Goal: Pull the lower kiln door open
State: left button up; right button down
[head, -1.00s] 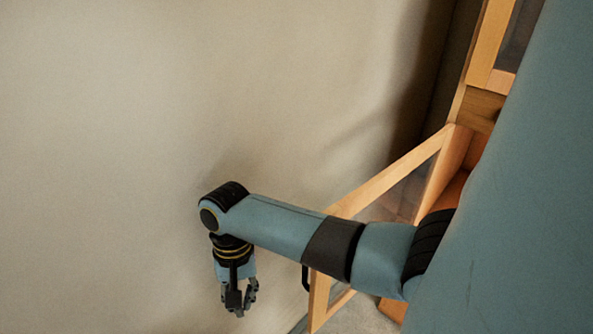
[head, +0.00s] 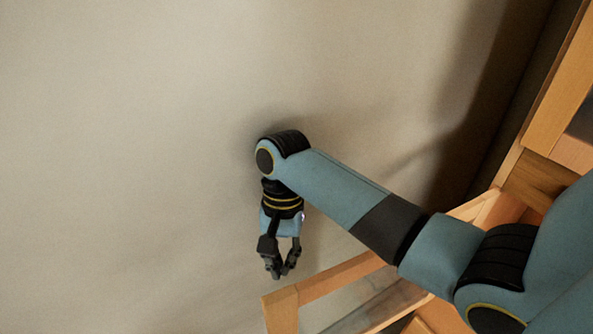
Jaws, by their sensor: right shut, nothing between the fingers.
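The lower kiln door (head: 335,277) is a light wooden frame with a see-through panel. It stands swung out from the wooden cabinet at the lower right, and my right forearm hides part of it. The door's handle does not show now. My left gripper is not in view.
The wooden cabinet (head: 540,180) stands at the right, with an upper framed part (head: 560,95) and an orange-lit inside below. A plain beige wall (head: 130,150) fills the left and middle. The space left of my gripper looks clear.

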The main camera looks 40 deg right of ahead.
jog(key=x, duration=0.9)
jog(key=shift+a+f, duration=0.2)
